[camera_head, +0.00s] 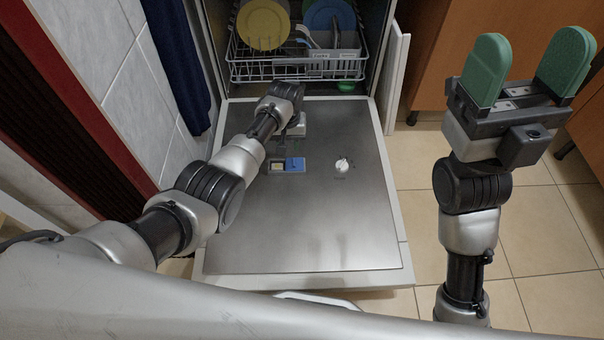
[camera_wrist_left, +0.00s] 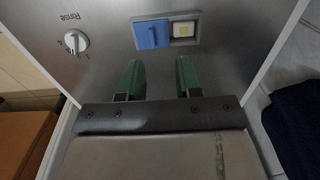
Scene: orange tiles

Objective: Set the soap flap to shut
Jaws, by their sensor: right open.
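The blue soap flap (camera_head: 295,165) is on the dishwasher door's inner panel. In the left wrist view the flap (camera_wrist_left: 151,35) sits beside the soap compartment (camera_wrist_left: 184,29), which is uncovered and shows a yellowish tablet inside. The compartment also shows in the head view (camera_head: 277,167). My left gripper (camera_wrist_left: 161,77) is open, its green fingers apart and empty, pointing toward the panel near the flap and not visibly touching it. In the head view its fingers are mostly hidden by the wrist. My right gripper (camera_head: 531,50) is open and empty, raised at the right.
The dishwasher door (camera_head: 300,235) is folded down, with a white rinse knob (camera_head: 342,165) right of the flap. A rack (camera_head: 297,68) with yellow and blue plates stands behind. A tiled wall (camera_head: 95,45) borders the left. Floor (camera_head: 425,200) at the right is clear.

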